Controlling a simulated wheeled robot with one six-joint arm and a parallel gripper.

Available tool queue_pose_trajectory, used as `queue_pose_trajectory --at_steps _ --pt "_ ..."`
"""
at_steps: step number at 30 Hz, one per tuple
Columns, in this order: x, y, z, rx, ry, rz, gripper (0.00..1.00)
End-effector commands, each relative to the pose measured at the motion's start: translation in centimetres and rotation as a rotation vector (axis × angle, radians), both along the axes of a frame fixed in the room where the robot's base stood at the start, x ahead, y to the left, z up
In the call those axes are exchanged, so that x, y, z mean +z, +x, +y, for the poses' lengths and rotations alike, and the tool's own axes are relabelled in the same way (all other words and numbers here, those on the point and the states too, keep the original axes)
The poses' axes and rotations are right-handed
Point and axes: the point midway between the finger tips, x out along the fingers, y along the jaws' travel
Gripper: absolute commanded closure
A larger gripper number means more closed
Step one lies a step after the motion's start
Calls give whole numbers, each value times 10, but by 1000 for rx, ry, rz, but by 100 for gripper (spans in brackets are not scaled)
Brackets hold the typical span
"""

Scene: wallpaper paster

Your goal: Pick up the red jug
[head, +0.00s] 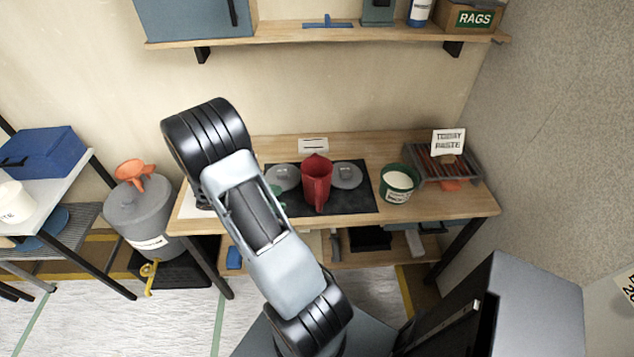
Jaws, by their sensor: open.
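The red jug (317,183) stands upright on a dark mat (350,200) on the wooden workbench, with its handle toward me. It sits between two grey round lids and looks free on all sides. My arm crosses the head view from bottom centre to upper left, left of the jug. My gripper is not visible; the arm hides part of the bench's left side, and a bit of something green shows beside it.
Two grey lids (283,178) (346,176) flank the jug. A green tub (398,184) and a wire rack (445,160) with a sign stand to the right. A shelf (330,34) hangs above. A grey urn (142,212) with an orange funnel (134,173) stands left.

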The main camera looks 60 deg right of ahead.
Motion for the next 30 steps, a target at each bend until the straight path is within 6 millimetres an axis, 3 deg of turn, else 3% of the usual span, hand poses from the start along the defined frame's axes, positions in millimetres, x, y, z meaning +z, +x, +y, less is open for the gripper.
queue_pose_trajectory --at_steps 12,23,30 --pt "-26 -42 -49 10 -4 35 47" --pt "-35 -58 -67 9 -3 33 47" --pt "-45 -79 -89 9 -3 32 47"
